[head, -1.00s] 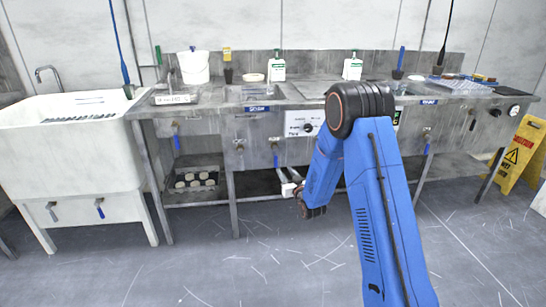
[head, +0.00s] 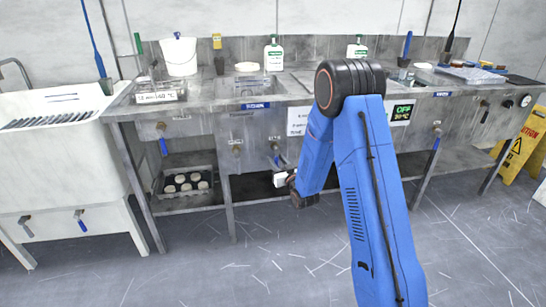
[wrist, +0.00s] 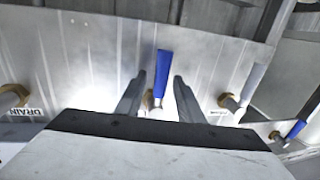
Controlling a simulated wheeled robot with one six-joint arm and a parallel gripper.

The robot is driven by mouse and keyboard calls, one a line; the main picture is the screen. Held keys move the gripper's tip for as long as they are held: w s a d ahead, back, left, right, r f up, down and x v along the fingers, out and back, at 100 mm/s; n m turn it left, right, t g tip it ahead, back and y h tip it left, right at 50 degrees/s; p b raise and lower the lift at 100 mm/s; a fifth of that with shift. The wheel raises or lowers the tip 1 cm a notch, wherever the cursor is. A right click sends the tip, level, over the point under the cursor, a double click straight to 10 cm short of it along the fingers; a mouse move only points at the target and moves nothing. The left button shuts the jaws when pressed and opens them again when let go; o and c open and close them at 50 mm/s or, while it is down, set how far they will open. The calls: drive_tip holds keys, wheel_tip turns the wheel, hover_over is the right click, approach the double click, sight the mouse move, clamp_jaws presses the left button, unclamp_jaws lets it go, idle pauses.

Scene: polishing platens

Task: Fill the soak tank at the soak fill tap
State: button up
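In the wrist view my gripper (wrist: 158,95) is open, with one dark finger on each side of a blue tap lever (wrist: 163,72). The lever stands between the fingers with gaps on both sides, its brass valve behind it on the metal panel. A DRAIN label (wrist: 26,112) is beside a brass fitting to the left. In the head view my gripper (head: 281,179) is low at the bench front, near a blue lever (head: 277,160); its fingers are unclear there. The tank (head: 252,90) above has a blue label (head: 255,106), too small to read surely. Its water level cannot be told.
A white sink (head: 60,150) stands at the left. The bench has other blue tap levers (head: 163,147) and a display reading OFF (head: 402,112). A tray of pale discs (head: 187,184) sits below. A yellow floor sign (head: 520,146) stands right. The front floor is clear.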

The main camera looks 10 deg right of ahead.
drive_tip(key=shift+w+a, duration=0.1)
drive_tip(key=shift+w, duration=0.25)
clamp_jaws()
drive_tip(key=shift+n, duration=0.3)
drive_tip(key=d+n, duration=0.1)
drive_tip(key=n, duration=0.2)
drive_tip(key=d+r+n+g+h, duration=0.1)
drive_tip(key=n, duration=0.2)
drive_tip(key=d+r+n, duration=0.1)
drive_tip(key=d+n, duration=0.1)
drive_tip(key=n, duration=0.1)
drive_tip(key=shift+r+n+g+h, duration=0.1)
drive_tip(key=shift+n+g+h, duration=0.2)
drive_tip(key=shift+n+h, duration=0.1)
idle(0.4)
